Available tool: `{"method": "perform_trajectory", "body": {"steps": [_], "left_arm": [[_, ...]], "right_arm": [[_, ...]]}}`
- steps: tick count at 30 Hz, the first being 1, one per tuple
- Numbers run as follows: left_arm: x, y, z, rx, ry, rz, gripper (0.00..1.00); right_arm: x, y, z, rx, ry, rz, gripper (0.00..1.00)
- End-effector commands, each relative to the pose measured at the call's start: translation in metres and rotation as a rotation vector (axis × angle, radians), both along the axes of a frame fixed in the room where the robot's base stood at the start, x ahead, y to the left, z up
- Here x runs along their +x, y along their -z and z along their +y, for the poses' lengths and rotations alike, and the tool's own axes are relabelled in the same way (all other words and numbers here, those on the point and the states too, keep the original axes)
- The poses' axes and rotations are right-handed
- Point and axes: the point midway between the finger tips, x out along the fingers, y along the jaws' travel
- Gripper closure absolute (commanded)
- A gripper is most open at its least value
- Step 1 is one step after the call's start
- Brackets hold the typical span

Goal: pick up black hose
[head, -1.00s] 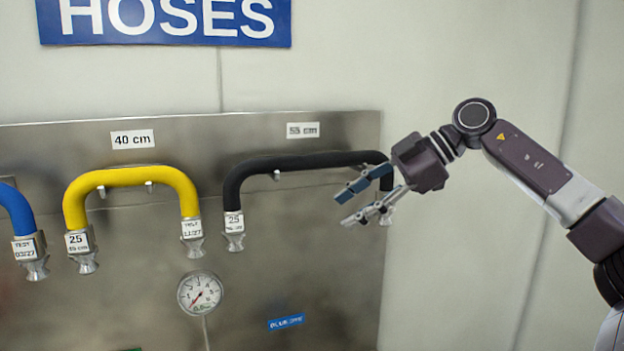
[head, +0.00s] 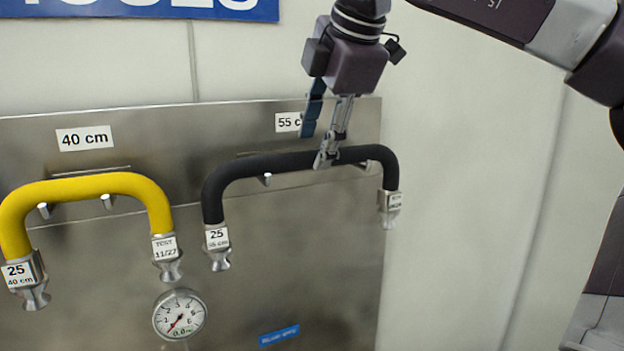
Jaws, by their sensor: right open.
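The black hose (head: 270,164) hangs on pegs on the steel panel, under the "55 c…" label. It arches across, with a metal coupling at each end pointing down; the left coupling has a tag reading 25. My right gripper (head: 318,150) is open and points down at the hose's top stretch, right of its middle. One finger overlaps the hose in the picture; the other, bluish finger ends just above it. I cannot tell whether the finger touches the hose. My left gripper is not in view.
A yellow hose (head: 88,186) hangs to the left under the "40 cm" label (head: 84,138). A round gauge (head: 179,314) and a blue label (head: 279,336) are lower on the steel panel (head: 300,270). A blue sign (head: 150,8) is above. Bare wall lies to the right.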

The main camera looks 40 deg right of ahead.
Motion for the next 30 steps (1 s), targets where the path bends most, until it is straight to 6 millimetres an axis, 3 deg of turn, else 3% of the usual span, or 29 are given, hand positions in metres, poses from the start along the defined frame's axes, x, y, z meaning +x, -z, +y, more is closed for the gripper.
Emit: {"method": "perform_trajectory", "body": {"steps": [3,8,11,18,22,30], "left_arm": [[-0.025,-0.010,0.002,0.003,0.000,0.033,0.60],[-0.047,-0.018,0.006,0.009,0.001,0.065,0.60],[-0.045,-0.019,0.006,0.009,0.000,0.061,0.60],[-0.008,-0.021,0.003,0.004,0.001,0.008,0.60],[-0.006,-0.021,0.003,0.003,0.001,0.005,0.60],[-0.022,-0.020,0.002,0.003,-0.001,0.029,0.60]], "right_arm": [[0.007,0.012,-0.003,0.004,-0.004,0.005,0.57],[0.019,0.032,-0.008,0.003,-0.002,0.004,0.57],[0.023,0.039,-0.010,0.002,-0.001,0.002,0.57],[0.024,0.041,-0.010,0.001,-0.001,0.000,0.57],[0.024,0.041,-0.010,0.001,-0.001,0.001,0.70],[0.024,0.042,-0.010,0.001,-0.001,0.002,1.00]]}}
